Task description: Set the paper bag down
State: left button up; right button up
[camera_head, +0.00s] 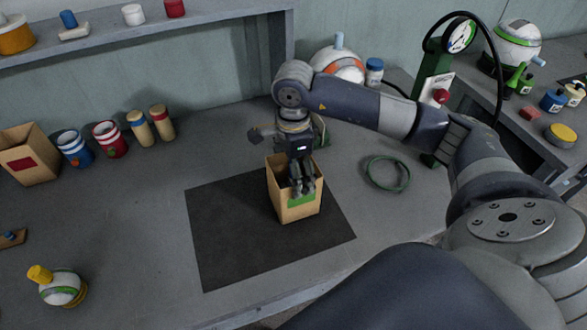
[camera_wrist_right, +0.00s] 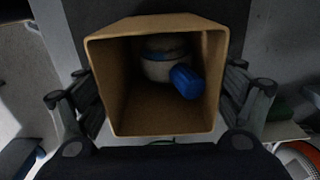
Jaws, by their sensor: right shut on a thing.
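The brown paper bag (camera_head: 284,206) with a green label is at the dark mat (camera_head: 232,245), upright with its mouth up. I cannot tell whether its bottom touches the mat. My right gripper (camera_head: 298,186) points down at the bag and is shut on it. In the right wrist view my fingers press the bag (camera_wrist_right: 118,75) from both sides. Inside it lies a white, rounded thing with a blue knob (camera_wrist_right: 186,82). My left gripper is not in view.
Another paper bag (camera_head: 28,153) with a red label, several jars and shakers stand at the back left. A white and green jar with a yellow knob (camera_head: 62,287) is at the front left. A green ring (camera_head: 388,174) and a green gauge press (camera_head: 436,75) are to the right.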

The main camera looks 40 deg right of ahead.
jog(key=o, duration=1.1)
jog(key=shift+r+b, duration=0.7)
jog(key=shift+r, duration=5.35)
jog(key=shift+s, duration=0.1)
